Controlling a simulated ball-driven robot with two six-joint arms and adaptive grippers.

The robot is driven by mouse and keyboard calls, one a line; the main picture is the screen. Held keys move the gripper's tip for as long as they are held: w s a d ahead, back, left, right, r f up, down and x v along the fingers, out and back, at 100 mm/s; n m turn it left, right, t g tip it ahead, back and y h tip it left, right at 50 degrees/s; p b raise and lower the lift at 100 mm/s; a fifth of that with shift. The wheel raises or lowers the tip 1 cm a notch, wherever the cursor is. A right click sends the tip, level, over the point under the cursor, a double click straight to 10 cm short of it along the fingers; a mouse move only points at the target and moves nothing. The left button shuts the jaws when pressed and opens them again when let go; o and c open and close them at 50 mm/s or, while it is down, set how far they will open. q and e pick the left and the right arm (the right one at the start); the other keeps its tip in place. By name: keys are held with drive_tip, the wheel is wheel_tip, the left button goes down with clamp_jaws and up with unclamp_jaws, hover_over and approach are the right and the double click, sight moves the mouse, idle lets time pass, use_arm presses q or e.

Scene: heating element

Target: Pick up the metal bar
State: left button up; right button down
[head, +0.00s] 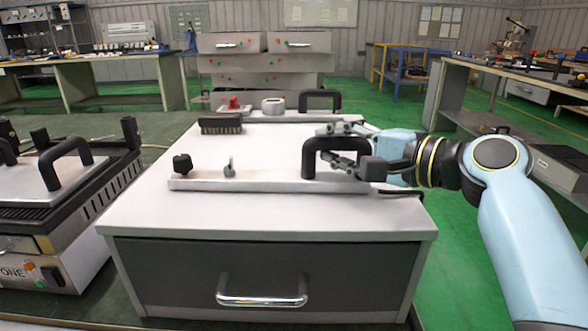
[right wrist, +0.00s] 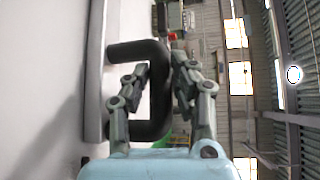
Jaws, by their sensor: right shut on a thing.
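My right gripper (head: 337,158) comes in from the right at the handle. In the right wrist view, the fingers (right wrist: 160,88) of my right gripper are on either side of one part of the black handle (right wrist: 136,50), shut on it. The bar looks to rest on the cabinet top or just above it; I cannot tell which. My left gripper is not in view.
The white cabinet (head: 250,222) has a grey drawer (head: 180,270) with a metal handle. A black brush (head: 221,124) and another black-handled piece (head: 320,98) are farther back on its top. A grill-like machine (head: 105,180) stands to the left. Open green floor (head: 460,250) lies to the right.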

wheel_tip(320, 180, up, 10)
idle(0.5)
drive_tip(key=shift+f, duration=5.05)
drive_tip(key=shift+f, duration=0.15)
drive_tip(key=c, duration=1)
unclamp_jaws()
